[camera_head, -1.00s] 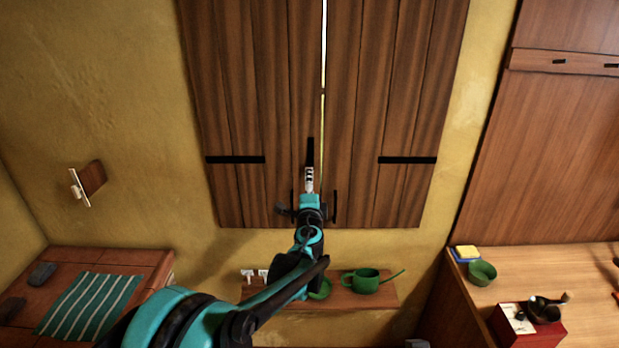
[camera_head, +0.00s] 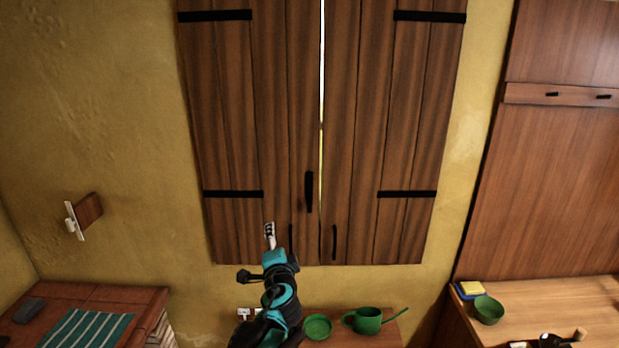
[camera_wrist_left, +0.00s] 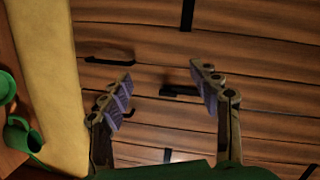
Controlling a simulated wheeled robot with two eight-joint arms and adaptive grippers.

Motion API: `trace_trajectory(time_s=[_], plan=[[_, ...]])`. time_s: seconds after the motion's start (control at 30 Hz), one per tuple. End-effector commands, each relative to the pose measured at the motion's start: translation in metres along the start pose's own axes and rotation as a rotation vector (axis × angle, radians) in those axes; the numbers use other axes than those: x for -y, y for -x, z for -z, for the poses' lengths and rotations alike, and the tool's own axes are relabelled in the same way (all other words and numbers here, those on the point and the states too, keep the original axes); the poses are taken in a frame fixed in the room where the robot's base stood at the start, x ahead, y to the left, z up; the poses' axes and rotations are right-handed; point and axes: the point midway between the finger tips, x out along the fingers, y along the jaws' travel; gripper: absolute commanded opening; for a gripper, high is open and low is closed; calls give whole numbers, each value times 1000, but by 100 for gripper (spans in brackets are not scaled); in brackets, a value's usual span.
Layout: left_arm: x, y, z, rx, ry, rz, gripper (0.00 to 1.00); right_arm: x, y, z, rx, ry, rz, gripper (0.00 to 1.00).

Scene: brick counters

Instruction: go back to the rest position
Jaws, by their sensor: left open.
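My left gripper (camera_head: 269,236) is in front of the lower part of the left wooden shutter (camera_head: 230,110), left of the black handle (camera_head: 309,192). In the left wrist view its two fingers (camera_wrist_left: 162,82) are spread apart with nothing held between them. Dark handles show on the planks beyond the fingers there. The right shutter (camera_head: 390,110) hangs beside the left one, with a thin bright gap between them. My right gripper is not in view.
Below the shutters, a shelf holds a green watering can (camera_head: 367,320) and a green bowl (camera_head: 317,326). A counter with a green striped cloth (camera_head: 85,332) is at left. A wooden counter with another green bowl (camera_head: 488,310) is at right.

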Motion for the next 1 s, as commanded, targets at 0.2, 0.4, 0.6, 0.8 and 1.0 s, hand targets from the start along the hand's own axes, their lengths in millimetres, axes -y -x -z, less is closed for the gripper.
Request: trace_trajectory(time_s=[0.2,0.4,0.6,0.8,1.0], plan=[[-37,86,-125,256,393,-181,62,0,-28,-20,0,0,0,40],[-113,182,-193,452,745,-379,62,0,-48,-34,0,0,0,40],[-185,260,-211,566,1013,-556,62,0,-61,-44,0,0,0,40],[-214,289,-208,599,1124,-637,62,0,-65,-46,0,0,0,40],[-214,291,-207,601,1131,-643,62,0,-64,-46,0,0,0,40]])
